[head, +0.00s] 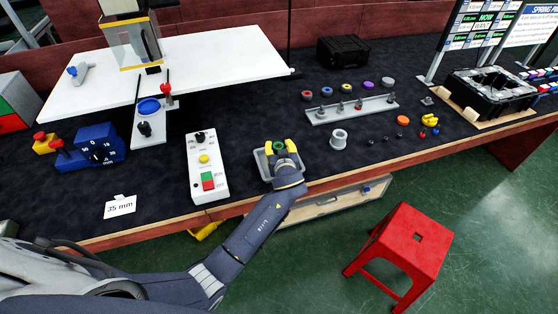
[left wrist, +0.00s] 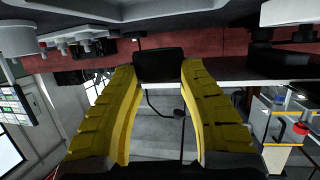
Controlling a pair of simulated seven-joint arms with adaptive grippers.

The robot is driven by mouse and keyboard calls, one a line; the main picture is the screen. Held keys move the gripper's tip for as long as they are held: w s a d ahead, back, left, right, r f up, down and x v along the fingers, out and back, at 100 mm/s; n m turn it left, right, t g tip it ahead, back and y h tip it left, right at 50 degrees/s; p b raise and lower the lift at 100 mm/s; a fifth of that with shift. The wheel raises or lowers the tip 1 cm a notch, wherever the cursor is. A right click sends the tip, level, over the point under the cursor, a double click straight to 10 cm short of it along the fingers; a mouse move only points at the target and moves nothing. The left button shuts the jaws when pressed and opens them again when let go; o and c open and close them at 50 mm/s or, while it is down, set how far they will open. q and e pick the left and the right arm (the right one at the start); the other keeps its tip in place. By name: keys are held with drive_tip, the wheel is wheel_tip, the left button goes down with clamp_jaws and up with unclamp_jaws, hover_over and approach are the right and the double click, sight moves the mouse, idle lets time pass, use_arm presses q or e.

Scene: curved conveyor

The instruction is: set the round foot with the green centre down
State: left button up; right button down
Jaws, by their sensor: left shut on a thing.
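The round foot with the green centre (head: 279,145) is between the yellow fingertips of my left gripper (head: 280,149) in the head view. My left gripper is shut on it, over a small grey tray (head: 258,160) near the table's front edge. In the left wrist view the foot shows as a dark block (left wrist: 158,65) between the two yellow fingers. I cannot tell whether the foot touches the tray. The gripper hides much of the tray. My right gripper is not in view.
A white control box (head: 206,168) stands left of the tray, and a grey ring-shaped part (head: 339,139) to its right. Behind lie a grey rail with pegs (head: 350,108) and several coloured round feet (head: 348,87). A red stool (head: 405,248) stands in front.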

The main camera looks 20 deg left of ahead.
use_arm(q)
drive_tip(key=shift+f, duration=3.4)
drive_tip(key=shift+f, duration=0.15)
drive_tip(key=o, duration=1.3)
